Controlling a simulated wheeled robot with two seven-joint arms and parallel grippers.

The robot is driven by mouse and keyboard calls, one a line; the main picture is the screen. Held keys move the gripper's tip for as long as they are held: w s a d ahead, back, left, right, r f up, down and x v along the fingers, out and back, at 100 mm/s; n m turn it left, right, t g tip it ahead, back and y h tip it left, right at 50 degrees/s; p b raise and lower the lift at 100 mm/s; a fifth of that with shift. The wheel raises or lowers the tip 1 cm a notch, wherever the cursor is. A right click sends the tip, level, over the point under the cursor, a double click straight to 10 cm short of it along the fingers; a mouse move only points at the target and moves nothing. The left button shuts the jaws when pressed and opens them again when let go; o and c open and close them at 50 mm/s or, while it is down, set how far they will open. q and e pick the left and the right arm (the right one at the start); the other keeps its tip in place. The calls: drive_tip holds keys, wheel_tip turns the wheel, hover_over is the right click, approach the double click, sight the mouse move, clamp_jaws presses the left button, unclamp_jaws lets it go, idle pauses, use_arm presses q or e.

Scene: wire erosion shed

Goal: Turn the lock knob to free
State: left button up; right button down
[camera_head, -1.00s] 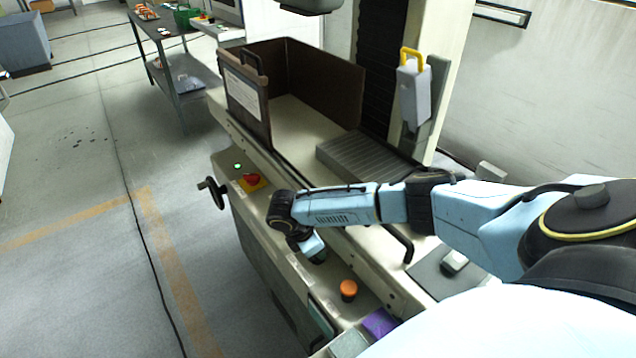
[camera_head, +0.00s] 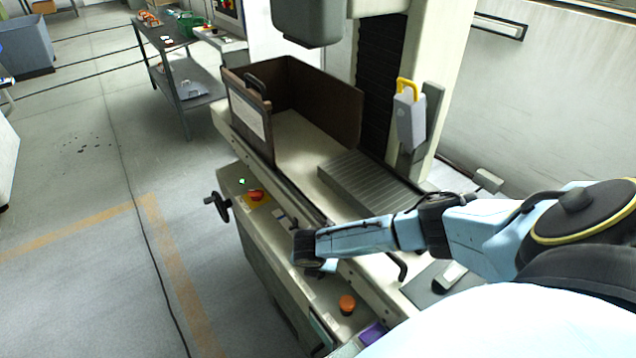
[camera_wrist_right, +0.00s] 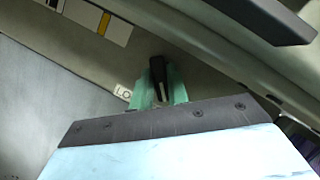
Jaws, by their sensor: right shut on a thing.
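The lock knob (camera_wrist_right: 158,72) is black with a pale pointer line. In the right wrist view it stands between the green fingertips of my right gripper (camera_wrist_right: 160,86), which is shut on it. A small white label reading "LO" (camera_wrist_right: 122,92) is partly visible beside it, the rest hidden by the gripper. In the head view my right arm reaches over the machine's front panel (camera_head: 270,237). The wrist hides the knob and most of the gripper there. My left gripper is not in view.
A red switch on a yellow plate (camera_head: 256,197), a green lamp (camera_head: 242,181) and an orange button (camera_head: 347,304) share the panel. A black handwheel (camera_head: 217,206) juts out at left. A dark guard box (camera_head: 320,100) stands behind. Floor at left is clear.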

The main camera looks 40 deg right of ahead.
drive_tip(key=shift+a+n, duration=0.4)
drive_tip(key=shift+n, duration=0.2)
drive_tip(key=c, duration=1.4)
unclamp_jaws()
drive_tip(key=shift+s, duration=0.1)
drive_tip(key=shift+c, duration=0.2)
drive_tip(key=shift+o, duration=0.4)
drive_tip(key=shift+d, duration=0.1)
drive_tip(key=shift+d, duration=0.15)
drive_tip(key=p+v, duration=0.2)
drive_tip(key=v, duration=1.1)
drive_tip(key=shift+s+r, duration=0.15)
drive_tip(key=shift+s, duration=0.15)
